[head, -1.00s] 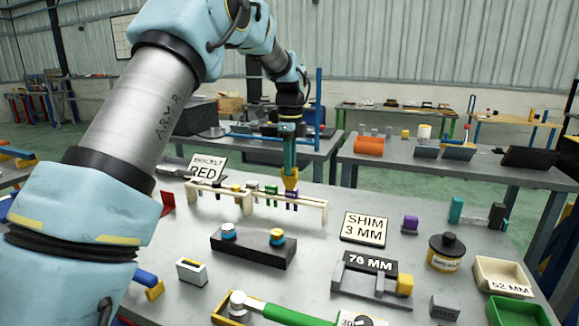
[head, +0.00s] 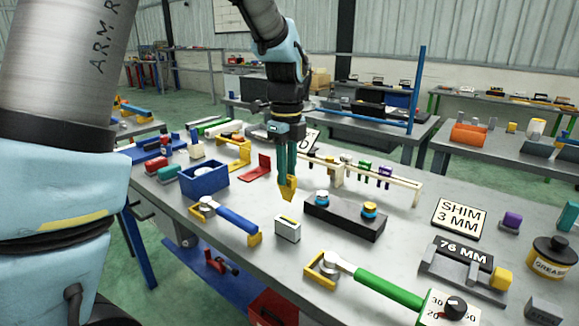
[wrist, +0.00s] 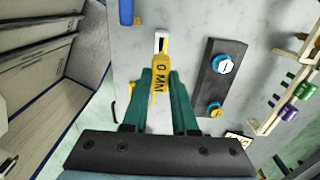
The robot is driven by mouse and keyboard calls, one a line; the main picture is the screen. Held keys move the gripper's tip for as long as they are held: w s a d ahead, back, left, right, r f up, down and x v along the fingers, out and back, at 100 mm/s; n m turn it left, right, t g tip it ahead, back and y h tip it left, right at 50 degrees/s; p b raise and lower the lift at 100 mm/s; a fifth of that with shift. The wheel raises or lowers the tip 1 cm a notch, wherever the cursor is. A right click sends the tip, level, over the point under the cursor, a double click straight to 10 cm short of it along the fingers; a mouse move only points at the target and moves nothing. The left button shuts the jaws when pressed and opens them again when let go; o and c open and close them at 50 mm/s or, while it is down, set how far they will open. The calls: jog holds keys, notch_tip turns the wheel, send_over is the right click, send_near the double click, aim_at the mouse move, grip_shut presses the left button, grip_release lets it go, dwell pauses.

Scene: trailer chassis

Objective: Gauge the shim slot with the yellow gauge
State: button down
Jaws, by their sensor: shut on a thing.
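My gripper (head: 287,178) is shut on the yellow gauge (head: 288,190), which points down between the green fingers. In the wrist view the gauge (wrist: 160,88) shows dark lettering, of which "0 MM" is readable. A small white block (head: 287,231) with a dark slot in its top stands on the grey table, just below the gauge in the head view. In the wrist view the block (wrist: 161,36) lies straight beyond the gauge tip. The gauge appears to be above the block; whether the tip touches it I cannot tell.
A cream rack (head: 400,183) with coloured pieces and a "SHIM 3 MM" sign (head: 460,217) are farther right.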

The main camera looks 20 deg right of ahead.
aim_at(288, 191)
dwell(0.3)
jog(key=shift+f+b, duration=1.4)
jog(key=shift+f, duration=1.45)
jog(key=shift+d+p, duration=0.1)
jog(key=shift+p, duration=0.45)
jog(key=shift+f+b, duration=0.65)
jog(key=shift+f, duration=0.8)
dwell(1.1)
jog(key=shift+r+p, duration=3.4)
jog(key=shift+r, duration=0.6)
